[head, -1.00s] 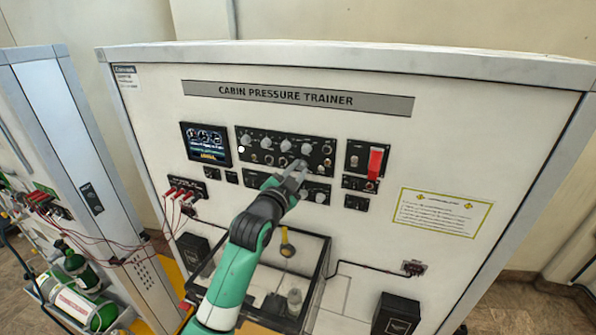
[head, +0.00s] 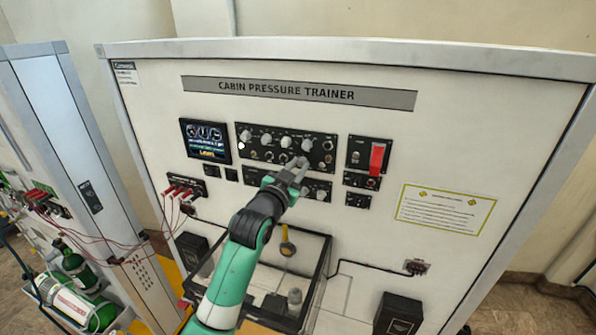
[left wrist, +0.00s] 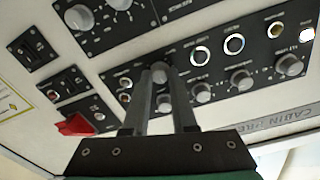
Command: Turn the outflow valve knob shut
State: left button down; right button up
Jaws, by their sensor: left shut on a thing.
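My left gripper (head: 301,164) reaches up to the upper control panel from below, its fingers pointing at the panel face. It is shut on a small grey knob in the panel's lower row, which I take for the outflow valve knob (left wrist: 160,70). In the left wrist view the two fingers (left wrist: 160,84) stand on either side of this knob, and the panel appears upside down. The knob's label is not readable, and the fingers largely hide the knob in the head view. My right gripper is not in view.
Other knobs (head: 306,145) fill the upper row of the panel close by. A red switch cover (head: 377,157) is to the right, and a lit display (head: 205,141) is to the left. A clear-walled box (head: 314,285) stands below my left arm.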

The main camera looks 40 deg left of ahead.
pick_arm(q)
jog(key=n+b, duration=0.2)
jog(key=n, duration=0.4)
jog(key=shift+f+n, duration=0.15)
jog(key=shift+n, duration=0.25)
jog(key=n+b, duration=0.2)
jog(key=n, duration=0.3)
jog(key=shift+n+y, duration=0.3)
jog(key=n+b, duration=0.2)
jog(key=n, duration=0.4)
jog(key=shift+n+y+b, duration=0.3)
jog(key=shift+b, duration=0.05)
jog(key=n+b, duration=0.1)
jog(key=n, duration=0.4)
jog(key=shift+n+g, duration=0.3)
jog(key=c, duration=0.7)
grip_release()
